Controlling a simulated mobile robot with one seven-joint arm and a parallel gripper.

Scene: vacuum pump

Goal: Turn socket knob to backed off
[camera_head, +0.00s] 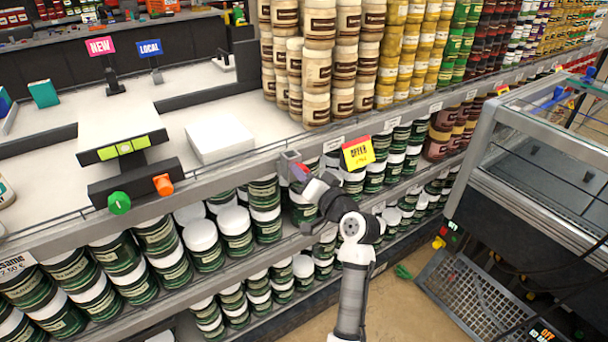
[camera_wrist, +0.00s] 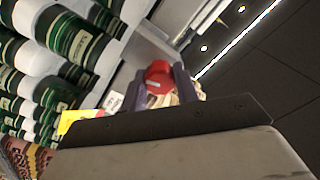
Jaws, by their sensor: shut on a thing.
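A round red knob (camera_wrist: 158,76) sits between the two dark fingers of my gripper (camera_wrist: 158,88) in the wrist view. It has a pale mark on its face. In the head view, my gripper (camera_head: 299,172) reaches up to the shelf edge and is shut on the red knob (camera_head: 300,169). The knob is beside a small grey box (camera_head: 289,157) at the shelf edge. The fingers and wrist hide part of the knob in the head view, and its turn angle is hard to tell.
A yellow and red price sign (camera_head: 358,152) stands just right of my gripper. Jars fill the shelves below, and stacked jars (camera_head: 319,70) stand above. A scale with a green knob (camera_head: 119,202) and an orange knob (camera_head: 163,184) is at left. A glass-sided case (camera_head: 535,150) stands at right.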

